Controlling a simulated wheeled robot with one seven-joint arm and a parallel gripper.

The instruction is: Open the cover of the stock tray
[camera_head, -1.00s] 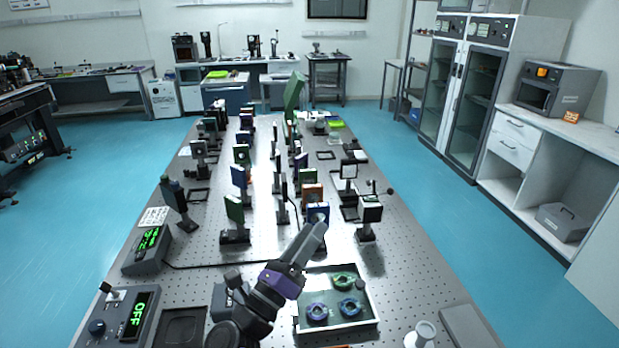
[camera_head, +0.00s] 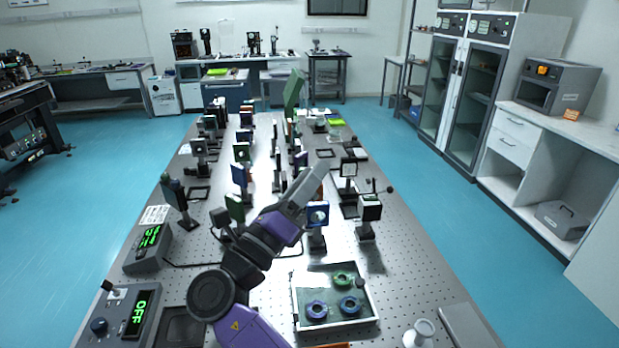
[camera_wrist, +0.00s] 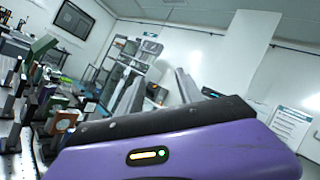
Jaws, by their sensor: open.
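The stock tray (camera_head: 377,309) is a shallow white-rimmed tray with a green inside, near the front of the optical table. It shows two blue-purple rings (camera_head: 317,311) and a green ring (camera_head: 342,279). A small dark knob (camera_head: 360,284) shows at its right side, perhaps on a clear cover; I cannot make out the cover itself. My gripper (camera_head: 316,174) is up over the table, beyond the tray, pointing away from it to the upper right. It is open and empty. In the wrist view the grey fingers (camera_wrist: 187,86) point at the room, and the tray is out of sight.
Rows of mounted optics (camera_head: 317,215) stand on the table beyond the tray. Two controllers with green displays (camera_head: 138,313) are at the left edge. A white knobbed piece (camera_head: 421,333) and a grey flat block (camera_head: 468,325) lie right of the tray.

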